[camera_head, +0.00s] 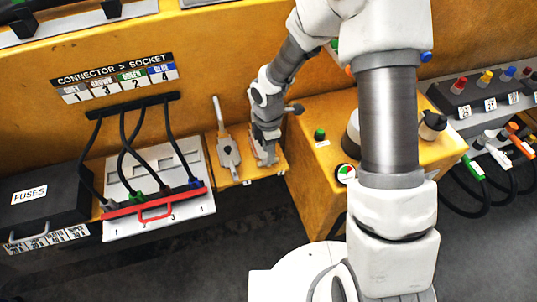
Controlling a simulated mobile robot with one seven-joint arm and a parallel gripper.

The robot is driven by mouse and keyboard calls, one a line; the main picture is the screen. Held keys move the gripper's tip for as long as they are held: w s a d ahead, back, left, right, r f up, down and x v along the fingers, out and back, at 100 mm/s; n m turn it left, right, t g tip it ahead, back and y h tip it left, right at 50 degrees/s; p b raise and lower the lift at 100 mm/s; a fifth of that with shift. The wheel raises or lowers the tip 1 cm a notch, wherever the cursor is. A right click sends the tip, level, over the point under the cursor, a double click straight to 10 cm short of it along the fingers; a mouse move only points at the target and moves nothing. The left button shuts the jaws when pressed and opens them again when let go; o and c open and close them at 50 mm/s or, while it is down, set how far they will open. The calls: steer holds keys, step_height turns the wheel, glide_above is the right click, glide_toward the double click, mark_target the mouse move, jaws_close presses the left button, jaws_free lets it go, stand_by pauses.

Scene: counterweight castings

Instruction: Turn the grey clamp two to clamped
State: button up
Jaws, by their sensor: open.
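Two grey toggle clamps stand side by side on a small yellow ledge (246,181). The left clamp (228,151) is in plain view, with its handle pointing up. The right clamp (268,157) is largely hidden behind my gripper (266,141), so its handle position cannot be told. No number can be read on either clamp, so I cannot tell by label which is two. My gripper points down over the right clamp, with its fingers open. Whether the fingers touch the clamp or its handle is unclear.
Left of the clamps is a socket panel (112,170) with several black cables and a red bar (120,208). A black fuses box (45,200) is farther left. A yellow cabinet (320,160) with a green button (320,134) stands close on the right. A gauge (346,173) sits on its edge.

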steer(key=shift+f, duration=1.1)
jaws_close()
